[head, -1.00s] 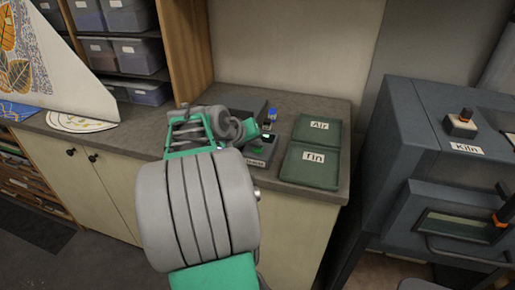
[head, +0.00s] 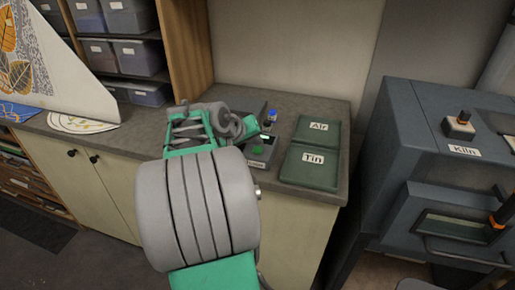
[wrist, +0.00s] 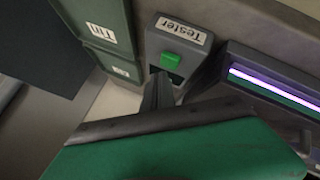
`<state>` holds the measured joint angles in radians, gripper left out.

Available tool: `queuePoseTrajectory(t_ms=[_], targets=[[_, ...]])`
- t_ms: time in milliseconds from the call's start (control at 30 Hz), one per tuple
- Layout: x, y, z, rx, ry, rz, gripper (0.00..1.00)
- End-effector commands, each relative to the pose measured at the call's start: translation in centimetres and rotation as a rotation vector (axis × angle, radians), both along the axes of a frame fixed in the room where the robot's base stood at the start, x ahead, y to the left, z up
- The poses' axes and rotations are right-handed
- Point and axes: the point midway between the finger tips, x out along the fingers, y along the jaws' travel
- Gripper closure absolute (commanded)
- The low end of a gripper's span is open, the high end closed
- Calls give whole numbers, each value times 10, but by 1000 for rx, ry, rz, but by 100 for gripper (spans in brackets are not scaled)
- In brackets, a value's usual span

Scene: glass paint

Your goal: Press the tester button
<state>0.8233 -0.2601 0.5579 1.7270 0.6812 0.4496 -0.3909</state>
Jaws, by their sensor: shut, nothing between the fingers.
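The tester (head: 262,154) is a small grey box on the counter, just right of my gripper in the head view. Its green button (head: 258,149) shows there. In the wrist view the tester (wrist: 183,24) carries a "Tester" label, and its raised green button (wrist: 171,60) is plainly seen. My gripper (wrist: 159,84) is shut and empty. Its dark fingertips show just below the button in the wrist view, over the dark panel of the box. I cannot tell whether they touch the box. In the head view my arm hides part of the gripper.
Green boxes labelled "Air" (head: 319,131) and "Tin" (head: 309,167) stand right of the tester. A device with a glowing purple strip (wrist: 270,86) lies beside the tester. The kiln (head: 430,140) stands far right.

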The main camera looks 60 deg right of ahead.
Motion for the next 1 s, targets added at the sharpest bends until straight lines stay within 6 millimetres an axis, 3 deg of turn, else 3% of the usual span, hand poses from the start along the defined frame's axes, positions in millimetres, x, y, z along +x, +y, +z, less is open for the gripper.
queuePoseTrajectory(t_ms=[167, 600, 1000], targets=[[0, 0, 6, -1, -1, 0, 100], [0, 0, 50, -1, 0, 1, 100], [0, 0, 50, -1, 0, 1, 100]])
